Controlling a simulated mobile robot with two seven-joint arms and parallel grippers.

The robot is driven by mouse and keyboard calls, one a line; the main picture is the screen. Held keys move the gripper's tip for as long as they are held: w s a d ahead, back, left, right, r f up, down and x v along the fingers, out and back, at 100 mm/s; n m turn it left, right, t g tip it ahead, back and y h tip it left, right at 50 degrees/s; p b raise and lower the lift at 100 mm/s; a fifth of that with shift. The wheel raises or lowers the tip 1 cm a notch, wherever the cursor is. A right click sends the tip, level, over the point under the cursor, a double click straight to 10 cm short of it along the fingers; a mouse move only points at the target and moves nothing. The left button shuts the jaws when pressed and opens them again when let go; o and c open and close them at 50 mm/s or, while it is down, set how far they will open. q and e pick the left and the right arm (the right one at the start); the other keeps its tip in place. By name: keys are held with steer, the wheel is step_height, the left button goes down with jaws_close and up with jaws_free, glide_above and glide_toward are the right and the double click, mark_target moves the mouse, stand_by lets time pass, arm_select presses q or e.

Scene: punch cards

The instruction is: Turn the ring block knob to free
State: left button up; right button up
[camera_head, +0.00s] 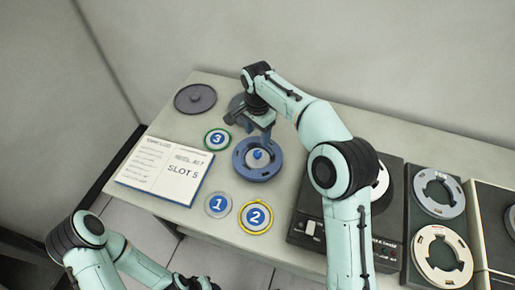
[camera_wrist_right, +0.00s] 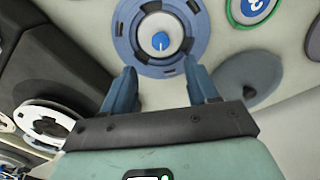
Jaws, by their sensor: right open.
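The ring block is a blue ring (camera_head: 270,172) with dark slots, lying on the table near the middle of the head view. Its small blue knob (camera_head: 257,154) sits at the centre on a pale disc. In the right wrist view, the ring (camera_wrist_right: 128,45) is ahead of the fingers and the knob (camera_wrist_right: 160,41) shows a white line. My right gripper (camera_wrist_right: 162,78) is open and empty; its fingers are apart from the knob. In the head view, the right gripper (camera_head: 254,126) is just behind the ring. My left gripper (camera_head: 197,284) is barely visible at the bottom edge.
Numbered discs 3 (camera_head: 217,139), 1 (camera_head: 218,204) and 2 (camera_head: 256,217) lie around the ring. An open booklet reading "SLOT 5" (camera_head: 183,170) lies left. A dark grey disc (camera_head: 195,98) is at the back left. A black machine (camera_head: 306,229) stands right.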

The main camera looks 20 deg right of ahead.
mark_target(258, 153)
step_height(258, 153, down, 10)
steer(key=shift+b, duration=0.55)
steer(key=shift+c, duration=0.2)
steer(key=c, duration=1)
